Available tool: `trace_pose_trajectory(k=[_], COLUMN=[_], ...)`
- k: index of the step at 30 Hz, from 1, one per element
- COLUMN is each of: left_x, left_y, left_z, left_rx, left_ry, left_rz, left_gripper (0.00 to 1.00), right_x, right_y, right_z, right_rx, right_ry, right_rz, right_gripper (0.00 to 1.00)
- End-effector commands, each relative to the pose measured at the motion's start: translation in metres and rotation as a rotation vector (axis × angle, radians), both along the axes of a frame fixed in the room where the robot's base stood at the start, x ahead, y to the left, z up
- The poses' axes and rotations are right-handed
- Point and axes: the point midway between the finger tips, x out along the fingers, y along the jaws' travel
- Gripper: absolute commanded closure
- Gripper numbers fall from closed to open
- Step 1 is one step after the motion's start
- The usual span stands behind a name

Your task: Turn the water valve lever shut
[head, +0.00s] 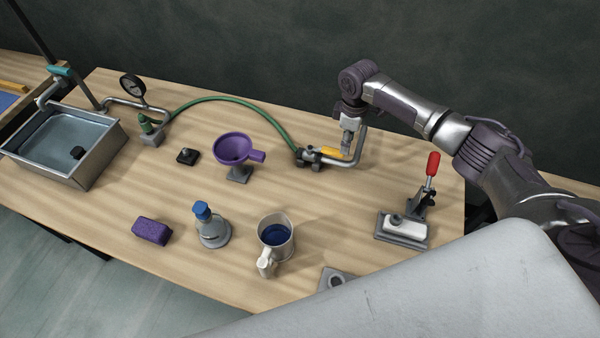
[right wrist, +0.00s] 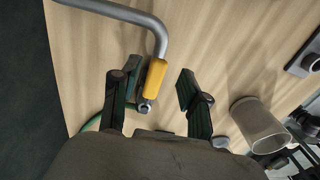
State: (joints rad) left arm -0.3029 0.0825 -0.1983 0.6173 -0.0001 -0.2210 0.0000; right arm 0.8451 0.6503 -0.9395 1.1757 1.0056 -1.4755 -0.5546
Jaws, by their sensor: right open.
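The valve's yellow lever (head: 333,152) lies along the grey metal pipe (head: 357,158) at the back right of the table. The valve body (head: 308,156) is at the lever's left end, where the green hose meets the pipe. My right gripper (head: 347,143) points down over the lever's right part. In the right wrist view, the fingers of the gripper (right wrist: 152,90) are open, with the yellow lever (right wrist: 155,77) seen between them. A gap shows on both sides of the lever. My left gripper is not in view.
A purple funnel (head: 233,148) stands left of the valve. A red-handled clamp (head: 432,165) stands to the right. A mug (head: 276,236), blue-capped flask (head: 211,228) and purple block (head: 151,231) are nearer the front. A metal sink (head: 95,165) is at left.

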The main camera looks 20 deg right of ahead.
Motion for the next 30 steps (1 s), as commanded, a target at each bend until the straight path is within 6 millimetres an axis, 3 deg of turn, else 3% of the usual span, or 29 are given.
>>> trace_pose_trajectory(k=[18, 30], left_x=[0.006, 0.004], left_y=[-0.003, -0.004], left_z=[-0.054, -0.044], left_rx=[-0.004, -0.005], left_ry=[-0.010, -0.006], left_rz=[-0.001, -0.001], left_gripper=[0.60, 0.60], right_x=[0.000, -0.001], right_y=[0.000, 0.001], right_z=[-0.050, -0.049], right_rx=[0.000, 0.001], right_ry=[0.000, -0.001], right_rz=[0.000, -0.001], right_gripper=[0.55, 0.55])
